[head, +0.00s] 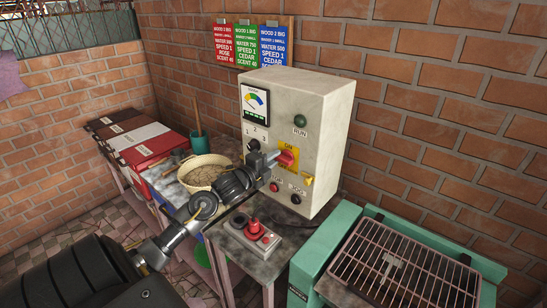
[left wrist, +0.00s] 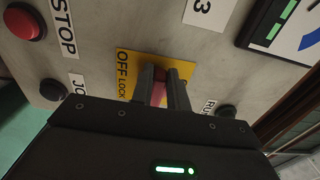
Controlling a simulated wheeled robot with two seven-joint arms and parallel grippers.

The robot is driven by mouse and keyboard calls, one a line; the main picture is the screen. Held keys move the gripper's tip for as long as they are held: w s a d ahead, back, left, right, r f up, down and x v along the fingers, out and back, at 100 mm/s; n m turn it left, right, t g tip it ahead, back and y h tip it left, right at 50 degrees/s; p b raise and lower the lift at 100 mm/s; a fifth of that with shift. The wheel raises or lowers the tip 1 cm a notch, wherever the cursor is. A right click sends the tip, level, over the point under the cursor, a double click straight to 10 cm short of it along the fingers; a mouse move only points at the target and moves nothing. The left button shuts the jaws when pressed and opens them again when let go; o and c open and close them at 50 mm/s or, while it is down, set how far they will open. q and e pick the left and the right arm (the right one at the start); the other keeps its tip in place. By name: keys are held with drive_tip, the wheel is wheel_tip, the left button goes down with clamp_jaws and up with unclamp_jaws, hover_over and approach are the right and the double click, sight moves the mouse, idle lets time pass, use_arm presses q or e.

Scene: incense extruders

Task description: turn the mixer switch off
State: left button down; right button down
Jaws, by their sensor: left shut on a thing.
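The mixer's control box (head: 325,120) is a worn cream cabinet. A red switch handle (head: 287,157) sits on its yellow plate, which reads ON in the head view. My left gripper (head: 276,156) reaches the front of the box and is shut on the red handle. In the left wrist view the two dark fingers (left wrist: 163,88) flank the red handle (left wrist: 159,92) over the yellow plate (left wrist: 125,72), where OFF and LOCK show. The fingers hide much of the handle, so its exact setting is unclear. My right gripper is not in view.
A green RUN lamp (head: 299,120), a selector knob (head: 253,145) and a red stop button (head: 274,187) surround the switch. A red-button pendant (head: 253,228) lies below. A bowl of brown material (head: 205,173) stands left; a green-framed rack (head: 400,268) stands right.

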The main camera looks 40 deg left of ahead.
use_arm(q)
drive_tip(key=shift+f, duration=0.1)
idle(0.3)
drive_tip(key=c, duration=1.4)
unclamp_jaws()
drive_tip(key=shift+o, duration=0.2)
drive_tip(key=s+b, duration=0.3)
drive_tip(key=s, duration=0.8)
drive_tip(key=shift+w, duration=0.1)
